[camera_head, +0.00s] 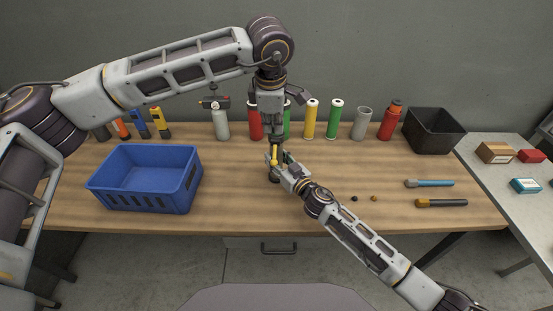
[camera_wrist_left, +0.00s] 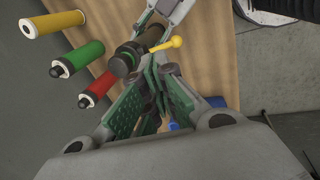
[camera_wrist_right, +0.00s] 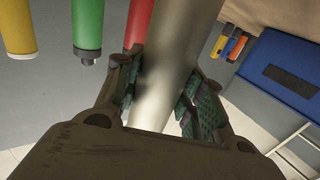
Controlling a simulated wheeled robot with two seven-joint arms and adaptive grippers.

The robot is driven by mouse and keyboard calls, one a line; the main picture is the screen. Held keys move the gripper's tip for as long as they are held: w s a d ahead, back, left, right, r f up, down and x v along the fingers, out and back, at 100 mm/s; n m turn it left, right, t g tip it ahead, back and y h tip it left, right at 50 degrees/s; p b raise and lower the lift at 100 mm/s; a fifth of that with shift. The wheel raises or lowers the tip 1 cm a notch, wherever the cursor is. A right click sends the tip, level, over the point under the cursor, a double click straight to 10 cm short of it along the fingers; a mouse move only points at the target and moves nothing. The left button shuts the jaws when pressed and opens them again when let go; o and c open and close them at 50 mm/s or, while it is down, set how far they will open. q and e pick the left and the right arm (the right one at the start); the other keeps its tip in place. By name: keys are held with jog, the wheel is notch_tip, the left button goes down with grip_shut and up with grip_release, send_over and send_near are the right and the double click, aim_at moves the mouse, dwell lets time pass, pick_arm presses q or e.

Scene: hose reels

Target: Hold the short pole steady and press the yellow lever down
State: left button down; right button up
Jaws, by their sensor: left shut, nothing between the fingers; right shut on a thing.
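A blue crate (camera_head: 150,178) stands at the left and a black bin (camera_head: 433,130) at the back right. Several coloured cylinders line the back, including a yellow one (camera_head: 310,118). Two brushes, one blue-handled (camera_head: 432,183), lie at the right. The table between crate and pole is clear.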

pick_arm(q)
jog(key=shift+r, duration=0.55)
jog(key=shift+s, duration=0.15)
jog(key=shift+s+a, duration=0.15)
jog(key=shift+s, duration=1.3)
jog(key=shift+s+a, duration=0.1)
jog(key=shift+s, duration=1.3)
pick_arm(e)
jog(key=o, duration=1.4)
jog(key=shift+s, duration=0.1)
jog(key=shift+v, duration=5.95)
